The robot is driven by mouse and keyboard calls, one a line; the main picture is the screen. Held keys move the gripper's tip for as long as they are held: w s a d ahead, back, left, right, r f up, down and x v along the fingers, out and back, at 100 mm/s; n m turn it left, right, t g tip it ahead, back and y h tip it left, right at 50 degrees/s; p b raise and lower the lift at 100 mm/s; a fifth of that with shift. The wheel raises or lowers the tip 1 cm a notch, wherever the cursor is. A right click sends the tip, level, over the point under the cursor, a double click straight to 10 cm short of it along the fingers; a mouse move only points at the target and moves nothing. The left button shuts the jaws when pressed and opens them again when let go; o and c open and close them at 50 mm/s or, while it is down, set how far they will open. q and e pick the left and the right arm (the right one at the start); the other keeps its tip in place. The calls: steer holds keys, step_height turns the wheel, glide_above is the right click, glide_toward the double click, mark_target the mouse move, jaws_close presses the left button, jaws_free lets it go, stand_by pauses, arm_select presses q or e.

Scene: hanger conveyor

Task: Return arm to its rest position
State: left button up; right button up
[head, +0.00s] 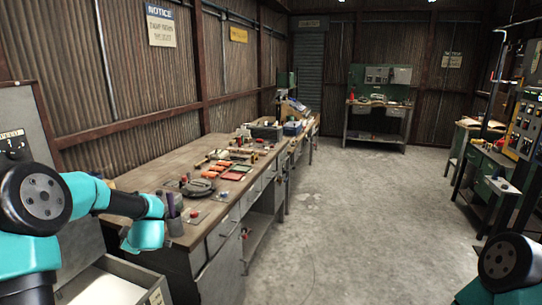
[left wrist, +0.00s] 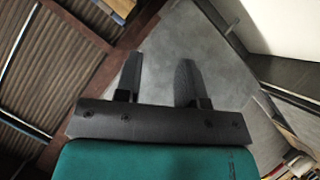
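My left arm comes in from the left in the head view, bent, with its teal forearm reaching toward the near end of the workbench. In the left wrist view my left gripper (left wrist: 158,82) shows two dark fingers standing apart with nothing between them. Grey floor shows behind the fingers. In the head view I cannot make out the left fingers clearly. Of my right arm only a joint shows at the bottom right of the head view; its gripper is out of the picture.
A long workbench (head: 148,180) with tools runs along the left wall. An open drawer or bin (head: 150,292) is below my left arm. A green-backed bench (head: 378,103) stands at the back, and a control panel (head: 524,125) at right. The concrete floor (head: 345,220) between is clear.

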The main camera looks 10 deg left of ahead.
arm_select(q)
steer(key=s+d+f+m+t+h, duration=0.2)
steer(key=d+f+m+h, duration=0.75)
steer(key=d+f, duration=1.1)
steer(key=s+d+f+m+g+h, duration=0.2)
steer(key=s+d+f+m+g, duration=0.1)
steer(key=s+d+f, duration=0.3)
steer(key=s+d+f+m+g+h, duration=0.3)
steer(key=s+d+f+m, duration=0.3)
steer(key=s+d, duration=0.5)
steer(key=shift+s+d, duration=0.3)
steer(key=shift+s, duration=0.7)
